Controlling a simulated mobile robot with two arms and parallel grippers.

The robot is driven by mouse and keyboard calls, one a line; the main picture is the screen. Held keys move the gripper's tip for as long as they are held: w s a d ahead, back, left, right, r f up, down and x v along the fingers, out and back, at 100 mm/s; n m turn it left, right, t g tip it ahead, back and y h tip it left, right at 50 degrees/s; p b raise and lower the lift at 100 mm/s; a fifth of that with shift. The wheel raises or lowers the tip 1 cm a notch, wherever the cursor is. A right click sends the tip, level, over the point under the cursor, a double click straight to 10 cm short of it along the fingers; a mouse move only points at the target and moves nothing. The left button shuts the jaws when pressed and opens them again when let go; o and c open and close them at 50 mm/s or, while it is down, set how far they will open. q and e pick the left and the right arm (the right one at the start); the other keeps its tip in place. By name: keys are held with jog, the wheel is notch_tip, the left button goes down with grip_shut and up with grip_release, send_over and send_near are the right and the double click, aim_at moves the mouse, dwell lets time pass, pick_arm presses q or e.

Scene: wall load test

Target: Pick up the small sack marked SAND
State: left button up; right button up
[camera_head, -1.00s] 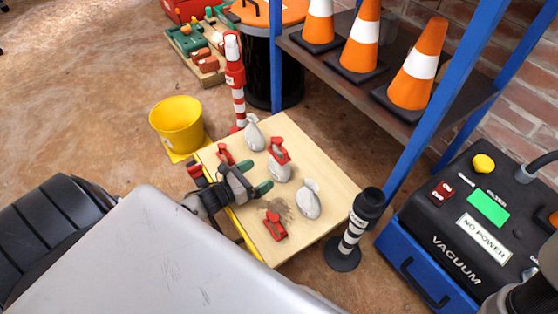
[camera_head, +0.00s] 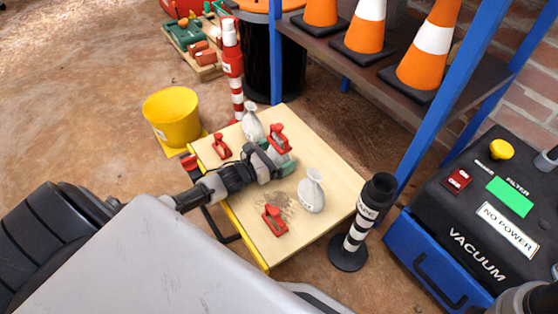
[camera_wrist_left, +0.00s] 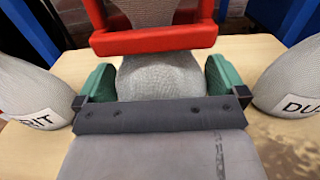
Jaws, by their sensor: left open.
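The middle grey sack (camera_wrist_left: 158,78) stands between the green fingers of my open left gripper (camera_wrist_left: 157,85) in the left wrist view. A red clamp (camera_wrist_left: 155,40) sits across its upper part. I see no marking on its visible side. In the head view the left gripper (camera_head: 277,158) hides most of this sack, and the clamp (camera_head: 278,139) shows above the fingers. A second sack (camera_head: 252,126) stands farther back, its label ending in "RIT" in the wrist view (camera_wrist_left: 30,100). A third sack (camera_head: 312,194) stands nearer; its label begins "DU" in the wrist view (camera_wrist_left: 290,85).
The sacks stand on a wooden tabletop (camera_head: 325,160). Two more red clamps lie there, one at the left (camera_head: 221,146) and one in front (camera_head: 274,220). A black-and-white post (camera_head: 355,230) stands at the right corner, a red-and-white post (camera_head: 233,75) behind. A blue-framed shelf (camera_head: 340,70) adjoins.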

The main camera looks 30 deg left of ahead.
pick_arm(q)
jog(key=c, duration=0.9)
jog(key=shift+r, duration=0.15)
jog(key=shift+c, duration=0.6)
